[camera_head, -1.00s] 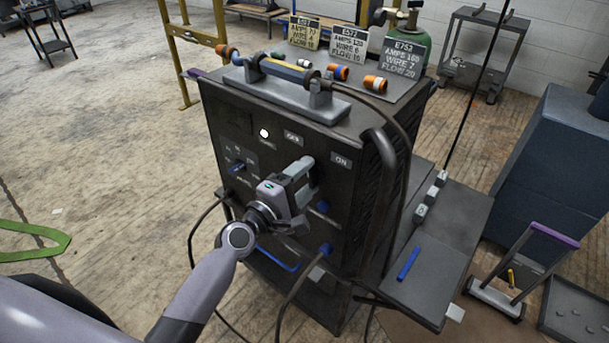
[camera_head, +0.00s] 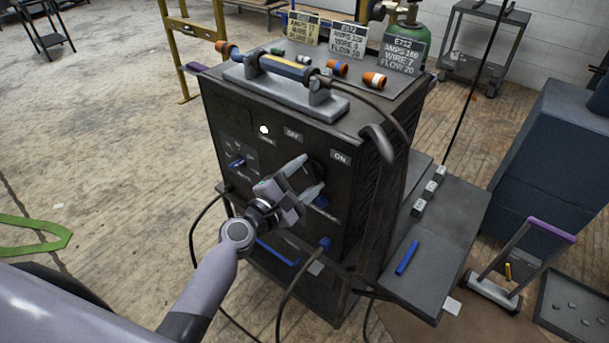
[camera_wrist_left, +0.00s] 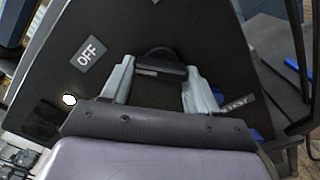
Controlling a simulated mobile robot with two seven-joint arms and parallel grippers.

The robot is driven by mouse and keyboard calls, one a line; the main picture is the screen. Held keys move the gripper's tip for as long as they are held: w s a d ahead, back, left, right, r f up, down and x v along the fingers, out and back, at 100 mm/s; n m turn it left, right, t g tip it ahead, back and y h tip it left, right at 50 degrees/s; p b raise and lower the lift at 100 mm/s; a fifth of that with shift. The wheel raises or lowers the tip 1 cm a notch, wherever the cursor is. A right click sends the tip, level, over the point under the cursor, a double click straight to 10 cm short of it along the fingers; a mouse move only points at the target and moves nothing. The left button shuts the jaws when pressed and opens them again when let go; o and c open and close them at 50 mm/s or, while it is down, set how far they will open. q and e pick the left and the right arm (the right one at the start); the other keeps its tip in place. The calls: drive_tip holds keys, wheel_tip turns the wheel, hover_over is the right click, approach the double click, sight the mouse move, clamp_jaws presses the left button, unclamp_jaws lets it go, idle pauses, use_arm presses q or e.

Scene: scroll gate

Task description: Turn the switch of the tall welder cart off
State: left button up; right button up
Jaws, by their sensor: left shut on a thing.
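The tall welder cart (camera_head: 300,228) stands mid-view, its dark front panel facing my left arm. An OFF label (camera_head: 293,134) and an ON label (camera_head: 341,158) sit high on the panel. My left gripper (camera_head: 311,174) is at the panel, below and between these labels. In the left wrist view its fingers are shut on the black switch handle (camera_wrist_left: 160,68), with a dark round base behind it. In the head view the gripper mostly hides the switch, so I cannot tell its exact setting. A white light (camera_head: 264,129) shows left of OFF. My right gripper is not in view.
Cables hang in front. A side shelf (camera_head: 445,235) sticks out right, near a blue cabinet (camera_head: 550,150) and a small purple-handled cart (camera_head: 525,255). The floor at left is mostly open.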

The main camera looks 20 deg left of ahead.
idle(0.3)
use_arm(q)
drive_tip(key=o, duration=1.1)
drive_tip(key=shift+c, duration=0.2)
drive_tip(key=shift+s, duration=0.1)
drive_tip(key=v, duration=0.7)
drive_tip(key=s+a+f+m+g+y, duration=0.1)
drive_tip(key=s+f+m+g+y, duration=0.1)
drive_tip(key=s+f+m, duration=0.6)
drive_tip(key=s+f+m+g+y+p, duration=0.1)
drive_tip(key=s+f+m+g, duration=0.3)
drive_tip(key=m, duration=1.2)
drive_tip(key=s+f+y, duration=0.1)
drive_tip(key=s+f, duration=0.2)
drive_tip(key=s, duration=0.3)
drive_tip(key=shift+s+a+f+m+g, duration=0.15)
drive_tip(key=shift+a+f+m+g, duration=0.15)
drive_tip(key=shift+a+f, duration=0.1)
